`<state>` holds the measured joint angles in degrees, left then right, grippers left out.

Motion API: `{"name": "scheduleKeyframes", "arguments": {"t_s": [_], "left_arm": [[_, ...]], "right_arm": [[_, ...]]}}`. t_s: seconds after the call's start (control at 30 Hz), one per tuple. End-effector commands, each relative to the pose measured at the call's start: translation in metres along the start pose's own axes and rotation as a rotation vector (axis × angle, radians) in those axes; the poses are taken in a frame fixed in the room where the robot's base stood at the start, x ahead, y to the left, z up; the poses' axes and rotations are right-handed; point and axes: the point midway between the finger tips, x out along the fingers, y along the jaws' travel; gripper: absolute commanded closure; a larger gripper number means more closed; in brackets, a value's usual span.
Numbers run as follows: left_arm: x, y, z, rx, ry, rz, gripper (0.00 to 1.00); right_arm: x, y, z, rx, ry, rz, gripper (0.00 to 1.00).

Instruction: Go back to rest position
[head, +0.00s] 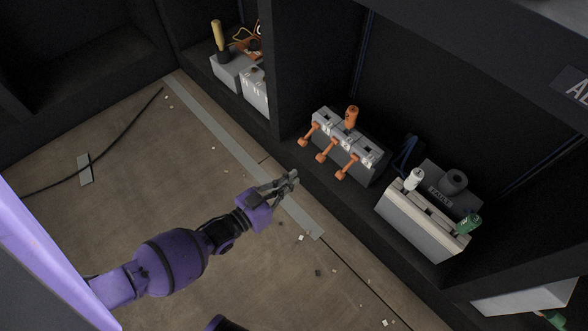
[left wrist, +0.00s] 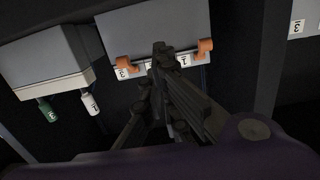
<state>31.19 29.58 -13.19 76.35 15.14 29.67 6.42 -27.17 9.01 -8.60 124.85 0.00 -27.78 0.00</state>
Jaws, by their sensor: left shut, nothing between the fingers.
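My left gripper (head: 288,181) reaches in from the left over the floor and is shut with nothing in it. In the head view its tips are in front of the shelf, apart from the grey box with orange levers (head: 334,150). In the left wrist view the dark fingers (left wrist: 160,52) overlap the same box (left wrist: 155,35), between two orange levers marked 3 and 1. My purple left arm (head: 170,258) is stretched out. My right gripper is not in view.
A light box (head: 420,222) with a white and a green handle stands on the shelf at right, near a label reading FAULT. Grey boxes (head: 232,75) stand at upper left. A black cable (head: 115,138) and small debris lie on the floor. Open floor surrounds my arm.

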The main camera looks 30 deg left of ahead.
Motion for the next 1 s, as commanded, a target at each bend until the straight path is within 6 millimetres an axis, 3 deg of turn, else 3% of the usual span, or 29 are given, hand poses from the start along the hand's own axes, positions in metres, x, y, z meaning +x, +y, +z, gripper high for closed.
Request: {"name": "scheduleKeyframes", "arguments": {"t_s": [0.57,0.73,0.87,1.0], "left_arm": [[-0.002,0.001,0.002,0.001,0.000,0.001,1.00],[0.000,0.002,0.014,0.022,-0.063,0.002,1.00],[0.008,0.020,0.011,0.048,-0.134,0.017,1.00],[-0.030,0.056,0.020,0.042,-0.279,0.016,1.00]], "right_arm": [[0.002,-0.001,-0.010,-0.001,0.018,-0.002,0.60],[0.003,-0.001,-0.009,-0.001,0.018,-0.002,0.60],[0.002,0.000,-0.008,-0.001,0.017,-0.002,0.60],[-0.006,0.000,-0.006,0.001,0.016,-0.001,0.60]]}}
